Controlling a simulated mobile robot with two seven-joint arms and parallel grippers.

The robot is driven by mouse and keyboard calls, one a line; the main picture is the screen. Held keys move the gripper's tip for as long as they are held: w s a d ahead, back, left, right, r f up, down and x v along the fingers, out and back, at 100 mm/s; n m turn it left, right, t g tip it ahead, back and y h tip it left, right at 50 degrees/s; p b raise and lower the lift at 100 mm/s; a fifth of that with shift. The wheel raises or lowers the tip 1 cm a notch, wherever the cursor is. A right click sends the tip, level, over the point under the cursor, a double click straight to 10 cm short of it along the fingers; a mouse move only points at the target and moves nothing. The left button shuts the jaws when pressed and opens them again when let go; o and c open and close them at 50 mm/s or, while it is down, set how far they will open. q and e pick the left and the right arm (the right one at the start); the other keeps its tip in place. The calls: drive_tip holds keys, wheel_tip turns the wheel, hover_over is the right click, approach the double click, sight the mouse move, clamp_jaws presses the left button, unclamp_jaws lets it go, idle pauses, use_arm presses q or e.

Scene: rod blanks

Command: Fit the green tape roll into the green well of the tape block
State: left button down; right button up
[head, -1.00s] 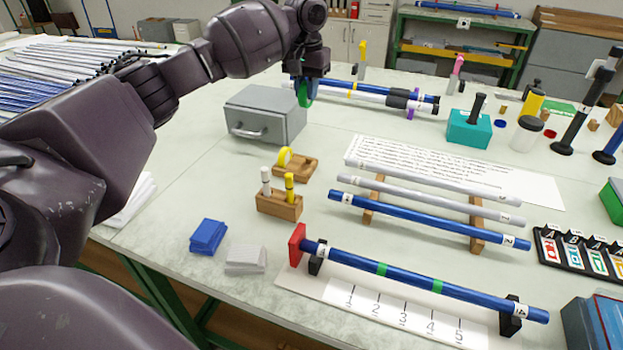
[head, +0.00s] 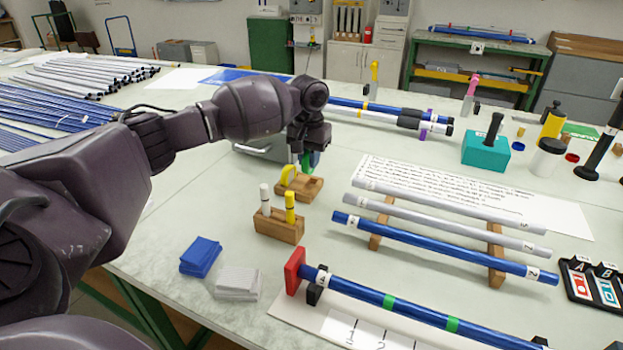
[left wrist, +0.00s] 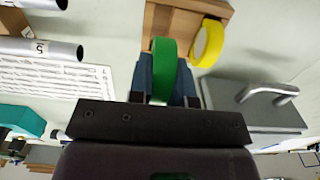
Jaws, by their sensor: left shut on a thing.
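My left gripper (head: 308,160) is shut on the green tape roll (head: 307,168). In the left wrist view the green tape roll (left wrist: 164,68) stands on edge between the fingers (left wrist: 163,88). The wooden tape block (head: 311,190) is just below the roll, and it also shows in the left wrist view (left wrist: 178,20). The yellow tape roll (head: 288,175) stands in the block beside the green one, also in the left wrist view (left wrist: 208,42). The green well is hidden behind the roll and gripper. I cannot tell whether the roll touches the block. My right gripper is not in view.
A grey drawer box (head: 262,150) stands behind the block, partly hidden by my left arm. A wooden holder (head: 279,228) with white and yellow markers stands in front. Rods on a wooden rack (head: 375,240) lie to the right.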

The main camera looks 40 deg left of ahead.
use_arm(q)
drive_tip(key=shift+f, duration=0.45)
wheel_tip(320, 180, down, 5)
drive_tip(key=shift+b, duration=0.75)
drive_tip(key=shift+r, duration=0.15)
